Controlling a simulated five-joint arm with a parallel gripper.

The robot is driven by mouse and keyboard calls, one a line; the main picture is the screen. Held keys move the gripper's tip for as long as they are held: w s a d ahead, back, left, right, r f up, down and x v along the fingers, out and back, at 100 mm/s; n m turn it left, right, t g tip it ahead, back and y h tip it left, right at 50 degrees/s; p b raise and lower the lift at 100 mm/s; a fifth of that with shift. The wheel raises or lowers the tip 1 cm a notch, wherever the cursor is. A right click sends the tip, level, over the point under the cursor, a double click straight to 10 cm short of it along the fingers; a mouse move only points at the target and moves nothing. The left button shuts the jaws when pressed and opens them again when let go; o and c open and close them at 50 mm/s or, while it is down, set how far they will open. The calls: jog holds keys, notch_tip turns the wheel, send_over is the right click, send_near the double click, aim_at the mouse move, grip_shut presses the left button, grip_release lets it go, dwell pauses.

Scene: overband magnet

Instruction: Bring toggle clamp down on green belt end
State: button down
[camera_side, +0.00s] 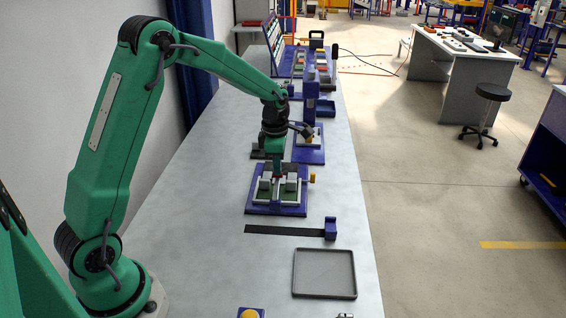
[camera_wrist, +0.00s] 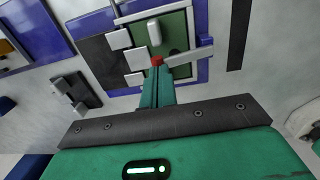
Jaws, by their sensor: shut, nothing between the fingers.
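A blue-based fixture (camera_side: 262,209) stands on the bench with a green belt end (camera_side: 265,195) and pale grey blocks (camera_side: 291,185) on it. In the wrist view the green belt end (camera_wrist: 178,42) lies inside a pale frame, with a pale rounded piece (camera_wrist: 154,32) over it. A grey bar (camera_wrist: 190,55), perhaps the toggle clamp's arm, crosses its near edge. A small red piece (camera_wrist: 157,61) is at the bar's left end. My gripper (camera_side: 277,173) points down over the fixture, shut and empty. Its fingers (camera_wrist: 157,80) reach the red piece; I cannot tell if they touch.
A dark strip with a blue end block (camera_side: 330,228) and an empty grey tray (camera_side: 324,273) lie nearer on the bench. Another blue fixture (camera_side: 311,150) stands behind. The bench left of the strip is clear.

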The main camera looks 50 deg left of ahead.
jog(key=shift+w+f, duration=0.1)
jog(key=shift+w+a+f+g, duration=0.2)
jog(key=shift+a+f+g, duration=0.1)
jog(key=shift+f+g, duration=0.25)
jog(key=shift+w+a+f, duration=0.2)
jog(key=shift+f, duration=0.1)
jog(key=shift+r, duration=0.15)
notch_tip(320, 180, up, 13)
jog(key=w+a, duration=0.2)
jog(key=shift+r, duration=0.2)
dwell(0.3)
jog(key=shift+w+a, duration=0.1)
jog(key=shift+r, duration=0.1)
dwell(0.5)
